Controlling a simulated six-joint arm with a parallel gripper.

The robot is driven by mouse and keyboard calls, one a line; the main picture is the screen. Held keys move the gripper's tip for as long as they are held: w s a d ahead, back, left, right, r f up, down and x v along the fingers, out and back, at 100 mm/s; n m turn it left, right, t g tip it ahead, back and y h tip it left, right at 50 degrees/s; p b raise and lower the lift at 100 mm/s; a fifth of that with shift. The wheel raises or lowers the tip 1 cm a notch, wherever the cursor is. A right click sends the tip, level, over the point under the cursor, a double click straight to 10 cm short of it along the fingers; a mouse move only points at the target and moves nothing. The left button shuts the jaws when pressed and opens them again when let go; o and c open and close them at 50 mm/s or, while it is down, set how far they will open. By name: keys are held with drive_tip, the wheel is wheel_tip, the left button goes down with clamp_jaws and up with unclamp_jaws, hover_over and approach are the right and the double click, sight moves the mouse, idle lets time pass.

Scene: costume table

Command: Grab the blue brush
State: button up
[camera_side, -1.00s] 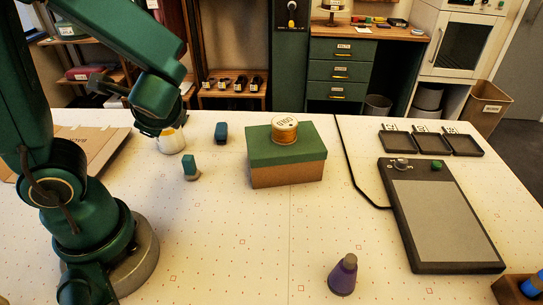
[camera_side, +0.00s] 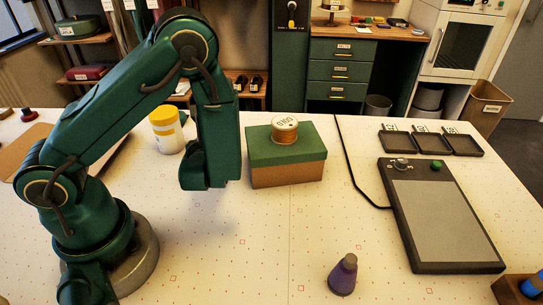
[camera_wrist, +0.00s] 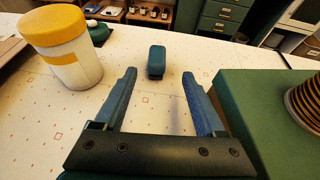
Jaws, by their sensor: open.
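A small dark-blue block-shaped piece, which looks like the blue brush (camera_wrist: 156,62), stands on the white table ahead of my gripper in the wrist view. My gripper (camera_wrist: 160,76) is open and empty, its two blue fingers apart, with the brush beyond the tips and roughly centred between them. In the side view my arm hides the brush and the gripper's fingers. A second blue-topped piece with a tan base, seen there earlier, is also hidden now.
A white jar with a yellow band (camera_wrist: 65,48) stands close on the left; it also shows in the side view (camera_side: 167,131). A purple cone-shaped piece (camera_side: 343,274) stands in front.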

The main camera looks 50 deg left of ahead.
drive_tip(key=x, duration=0.3)
drive_tip(key=shift+w+a+f, duration=0.1)
drive_tip(key=shift+w+a, duration=0.1)
drive_tip(key=shift+a, duration=0.05)
drive_tip(key=shift+s+f+x, duration=0.1)
drive_tip(key=shift+x, duration=1.25)
drive_tip(key=shift+s+f+x, duration=0.1)
drive_tip(key=shift+s+x, duration=0.05)
drive_tip(key=shift+x, duration=1.15)
drive_tip(key=shift+c, duration=0.3)
clamp_jaws()
drive_tip(key=shift+r, duration=0.15)
